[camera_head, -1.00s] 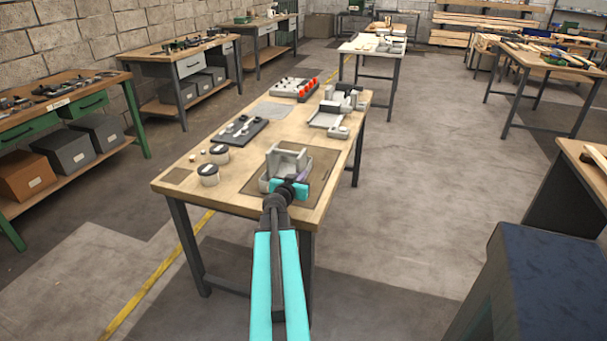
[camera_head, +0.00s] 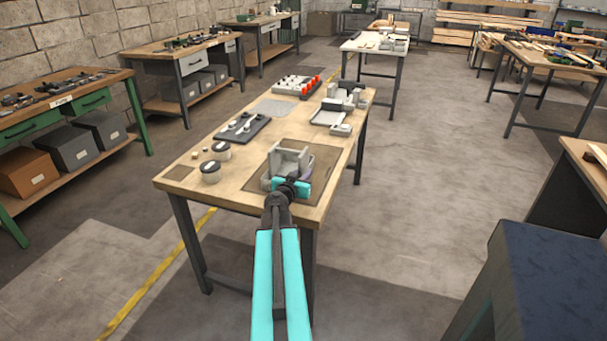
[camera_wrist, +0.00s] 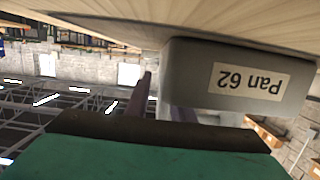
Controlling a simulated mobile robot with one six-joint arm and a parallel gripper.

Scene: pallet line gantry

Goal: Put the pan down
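The grey pan (camera_head: 288,160) is at the near end of the wooden workbench, over a brown mat (camera_head: 325,160). In the wrist view, the pan (camera_wrist: 190,78) shows close up with an upside-down label reading "Pan 62", close to the wood surface (camera_wrist: 235,22). I cannot tell whether it touches the surface. My gripper (camera_wrist: 160,100) is at the pan's near side, its purple fingers reaching toward and partly behind the pan wall. In the head view, my wrist hides most of the gripper and the pan's near side. Whether the fingers are closed on the pan is unclear.
Two round dark-topped containers (camera_head: 211,172) stand left of the mat. A dark tray with small parts (camera_head: 242,128) lies behind them. Grey bins (camera_head: 340,105) and a rack with red pieces (camera_head: 297,86) are farther back. A dark blue box (camera_head: 555,280) stands at right.

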